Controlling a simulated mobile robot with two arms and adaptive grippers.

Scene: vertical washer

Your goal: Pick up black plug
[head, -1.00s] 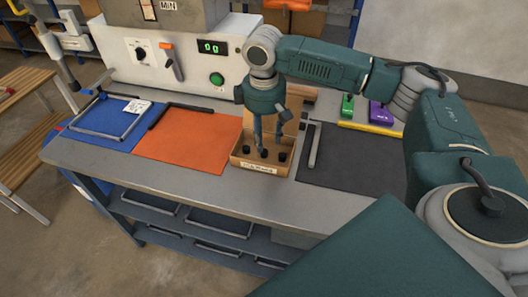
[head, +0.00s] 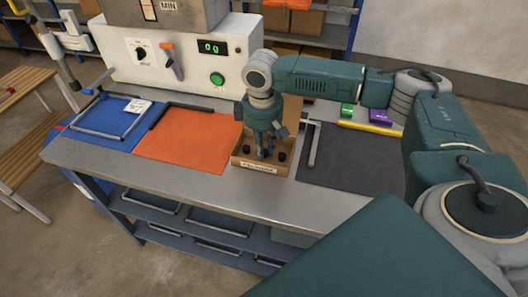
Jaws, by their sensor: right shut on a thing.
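Small black plugs stand in an open brown box (head: 257,168) with a white label, on the middle of the grey bench. One plug (head: 246,150) shows left of the fingers and another (head: 281,157) shows to the right. My right gripper (head: 266,155) points down into the box, its fingers shut on a black plug that they mostly hide. My left gripper is not in view.
An orange mat (head: 188,139) and a blue mat (head: 105,122) lie to the left, a dark mat (head: 348,160) to the right. The white machine (head: 177,62) with a green button stands behind. Green (head: 347,110) and purple (head: 380,116) items sit at the back right.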

